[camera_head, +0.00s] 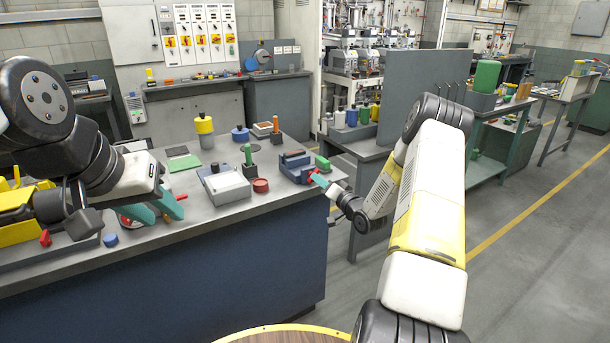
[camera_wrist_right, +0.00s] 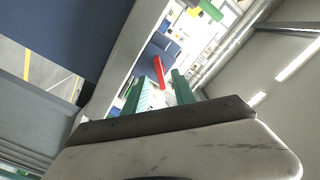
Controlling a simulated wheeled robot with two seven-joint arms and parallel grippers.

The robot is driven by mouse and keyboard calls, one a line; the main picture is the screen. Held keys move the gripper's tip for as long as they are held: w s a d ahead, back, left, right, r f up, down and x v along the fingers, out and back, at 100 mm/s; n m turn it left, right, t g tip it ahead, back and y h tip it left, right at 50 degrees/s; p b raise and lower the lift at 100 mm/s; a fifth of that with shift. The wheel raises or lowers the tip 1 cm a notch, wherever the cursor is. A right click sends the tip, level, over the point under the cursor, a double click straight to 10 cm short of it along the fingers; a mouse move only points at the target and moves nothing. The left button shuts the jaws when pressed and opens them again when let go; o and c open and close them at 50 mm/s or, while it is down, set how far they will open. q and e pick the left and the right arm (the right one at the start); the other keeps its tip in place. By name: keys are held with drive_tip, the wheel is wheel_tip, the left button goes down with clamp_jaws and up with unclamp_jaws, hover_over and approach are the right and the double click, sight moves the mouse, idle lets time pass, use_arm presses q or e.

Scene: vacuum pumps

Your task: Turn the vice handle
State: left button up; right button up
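The blue vice (camera_head: 295,166) stands at the right end of the blue workbench in the head view. Its red handle (camera_head: 319,180) points out past the bench edge. My right gripper (camera_head: 326,186) is at this handle. In the right wrist view the red handle (camera_wrist_right: 158,72) shows between the two green fingers of my right gripper (camera_wrist_right: 160,92), with gaps visible, so the gripper looks open. The blue vice body (camera_wrist_right: 163,47) is beyond it. My left gripper (camera_head: 160,207) is over the left part of the bench, its green fingers apart and empty.
On the bench are a grey box (camera_head: 226,186), a red round part (camera_head: 260,185), a green-handled tool (camera_head: 248,158), a yellow-topped bottle (camera_head: 204,130) and a green block (camera_head: 322,163) beside the vice. A grey cabinet (camera_head: 365,145) stands behind.

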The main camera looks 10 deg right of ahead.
drive_tip(key=x, duration=0.3)
drive_tip(key=shift+w, duration=0.2)
drive_tip(key=shift+c, duration=0.4)
clamp_jaws()
drive_tip(key=shift+a, duration=0.1)
drive_tip(key=shift+o, duration=0.4)
unclamp_jaws()
